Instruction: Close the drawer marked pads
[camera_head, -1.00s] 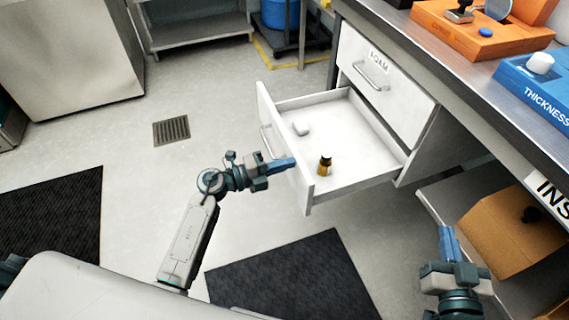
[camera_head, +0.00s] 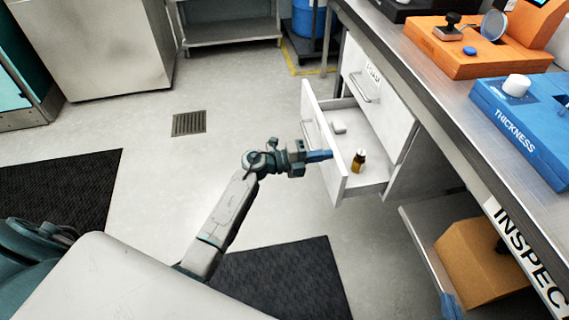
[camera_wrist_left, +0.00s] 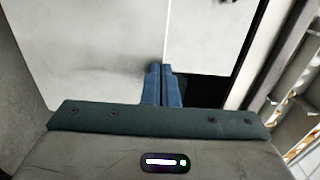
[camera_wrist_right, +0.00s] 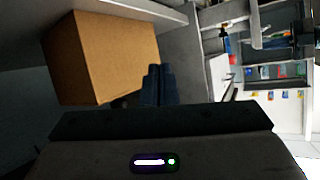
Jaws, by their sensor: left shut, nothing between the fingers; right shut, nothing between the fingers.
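The open drawer (camera_head: 323,140) is the lower one in the white cabinet under the bench and stands part way out. Its front faces left, and no label on it can be read. A small dark bottle with a yellow-brown body (camera_head: 358,161) and a small white block (camera_head: 340,128) are inside. My left gripper (camera_head: 328,155) is shut and empty, its tips at the outer face of the drawer front, seemingly touching it. In the left wrist view its fingers (camera_wrist_left: 163,70) point at a pale panel. My right gripper (camera_wrist_right: 160,72) is shut and empty near a cardboard box.
A closed upper drawer (camera_head: 380,95) sits above the open one. The bench top (camera_head: 440,100) holds an orange device (camera_head: 465,50) and a blue one marked THICKNESS (camera_head: 525,130). The cardboard box (camera_head: 485,260) is on a low shelf.

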